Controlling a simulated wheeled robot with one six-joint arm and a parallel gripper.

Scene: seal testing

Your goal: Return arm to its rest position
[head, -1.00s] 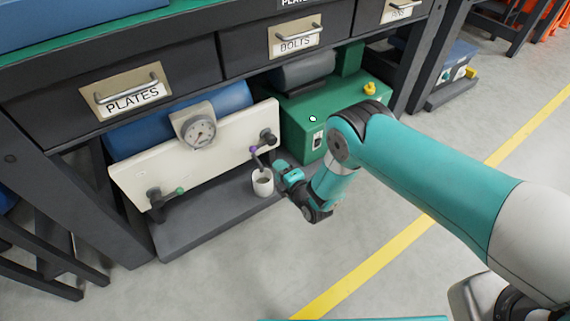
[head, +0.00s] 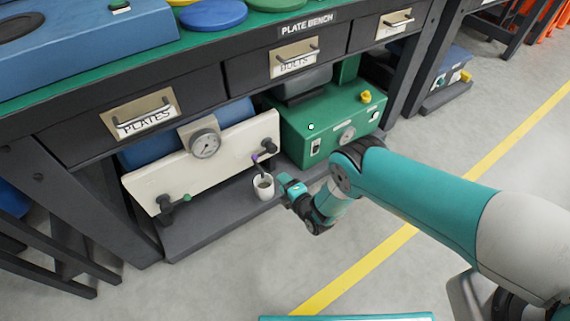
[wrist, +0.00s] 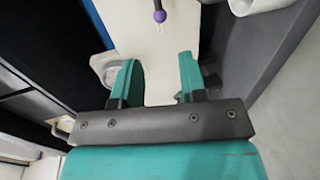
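My arm reaches down from the right in the head view. My gripper (head: 283,184) is low in front of the bench, just right of a white cup (head: 264,190) on the grey lower shelf. In the wrist view my gripper (wrist: 157,78) shows two teal fingers spread apart, with nothing held between them. Beyond the fingertips is a purple-tipped lever (wrist: 159,16) on a cream panel (wrist: 140,35). The lever also shows in the head view (head: 257,158), above the cup.
The cream panel carries a round gauge (head: 205,144) and a green-tipped lever (head: 186,198). A green box (head: 330,112) stands to its right. The bench drawers (head: 145,118) overhang above. Open floor (head: 400,285) with a yellow line lies to the right.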

